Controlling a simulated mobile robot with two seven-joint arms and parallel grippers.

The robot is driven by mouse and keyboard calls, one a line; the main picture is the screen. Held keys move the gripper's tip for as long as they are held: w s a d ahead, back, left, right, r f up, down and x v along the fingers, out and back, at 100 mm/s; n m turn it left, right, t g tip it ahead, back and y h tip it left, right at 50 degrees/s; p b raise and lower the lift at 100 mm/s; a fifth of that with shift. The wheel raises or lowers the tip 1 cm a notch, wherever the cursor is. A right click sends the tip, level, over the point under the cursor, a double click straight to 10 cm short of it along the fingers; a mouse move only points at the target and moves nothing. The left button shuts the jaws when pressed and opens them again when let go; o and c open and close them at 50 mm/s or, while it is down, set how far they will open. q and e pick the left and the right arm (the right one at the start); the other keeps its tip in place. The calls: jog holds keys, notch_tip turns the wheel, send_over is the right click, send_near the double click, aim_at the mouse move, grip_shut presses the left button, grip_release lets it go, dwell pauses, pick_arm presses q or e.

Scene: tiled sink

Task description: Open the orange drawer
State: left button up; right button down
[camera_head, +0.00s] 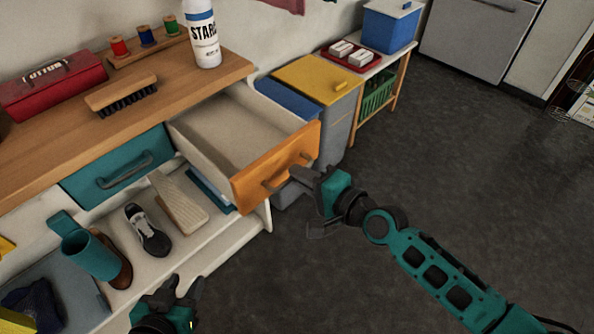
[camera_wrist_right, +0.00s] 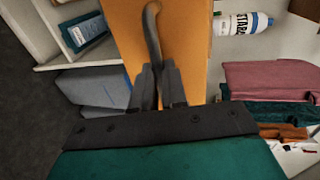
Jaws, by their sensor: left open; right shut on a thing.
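The orange drawer (camera_head: 258,174) stands pulled well out of the wooden counter unit, and its pale inside (camera_head: 232,125) looks empty. Its orange front also fills the upper middle of the right wrist view (camera_wrist_right: 185,40). My right gripper (camera_head: 303,172) is at the drawer front and shut on the drawer's handle (camera_wrist_right: 152,38). In the right wrist view its two fingers (camera_wrist_right: 157,88) close around the dark handle bar. My left gripper (camera_head: 182,292) is open and empty, low in the head view, in front of the shelf and apart from the drawer.
A closed teal drawer (camera_head: 118,178) sits left of the orange one. Bins with a yellow lid (camera_head: 315,77) stand just beyond the drawer. The dark floor (camera_head: 450,150) to the right is clear.

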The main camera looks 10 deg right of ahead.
dwell(0.3)
jog(key=c, duration=1.2)
grip_release()
jog(key=shift+o, duration=0.2)
jog(key=shift+s+d, duration=0.1)
jog(key=shift+s, duration=0.05)
jog(key=v, duration=1.2)
jog(key=shift+s+d, duration=0.25)
jog(key=shift+s, duration=0.05)
jog(key=shift+r, duration=0.1)
jog(key=s+d+f+n+g+h+p, duration=0.1)
jog(key=s+f+n+h+p, duration=0.2)
jog(key=n, duration=1)
notch_tip(320, 180, down, 6)
jog(key=s+h, duration=0.2)
jog(key=h, duration=0.2)
jog(key=shift+s+d+f+g+p, duration=0.2)
jog(key=shift+d+g+p, duration=0.1)
jog(key=shift+g, duration=0.1)
